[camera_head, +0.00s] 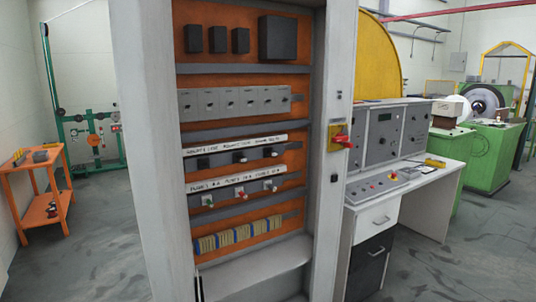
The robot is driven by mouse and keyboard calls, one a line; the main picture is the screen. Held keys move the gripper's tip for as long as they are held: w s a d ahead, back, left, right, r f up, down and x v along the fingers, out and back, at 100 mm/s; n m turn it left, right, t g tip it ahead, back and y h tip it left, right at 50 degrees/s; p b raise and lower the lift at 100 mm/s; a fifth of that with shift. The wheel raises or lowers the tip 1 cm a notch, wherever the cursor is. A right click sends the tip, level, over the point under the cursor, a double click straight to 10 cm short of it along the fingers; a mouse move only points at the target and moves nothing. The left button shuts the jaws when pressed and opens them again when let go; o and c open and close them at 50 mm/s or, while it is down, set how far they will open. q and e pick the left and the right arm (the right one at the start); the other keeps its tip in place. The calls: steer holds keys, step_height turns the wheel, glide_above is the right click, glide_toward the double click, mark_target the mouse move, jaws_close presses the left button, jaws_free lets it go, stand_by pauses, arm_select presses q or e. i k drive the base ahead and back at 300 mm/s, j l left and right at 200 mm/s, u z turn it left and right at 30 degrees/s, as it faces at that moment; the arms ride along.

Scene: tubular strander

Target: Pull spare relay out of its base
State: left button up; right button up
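An open electrical cabinet (136,160) with an orange back panel stands in front of me. Its upper labelled row holds several small dark relay-like blocks, at left (204,163), middle (239,156) and right (270,152). The lower labelled row holds small parts with green or red marks, at left (207,201), middle (239,193) and right (271,186). The label writing is too small to read surely, so I cannot tell which piece is the spare relay. Neither of my grippers is in view.
Inside the cabinet are black boxes (277,38), grey breakers (235,102) and yellowish terminal blocks (237,235). A red rotary switch (340,138) sits on the right frame. A control desk (392,205) stands at right, an orange cart (40,190) at left. Floor shows at left (100,235).

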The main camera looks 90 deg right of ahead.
mark_target(271, 153)
steer(key=z, duration=2.8)
steer(key=l, duration=0.9)
steer(key=i+l, duration=1.25)
steer(key=i, duration=0.6)
steer(key=z, duration=0.05)
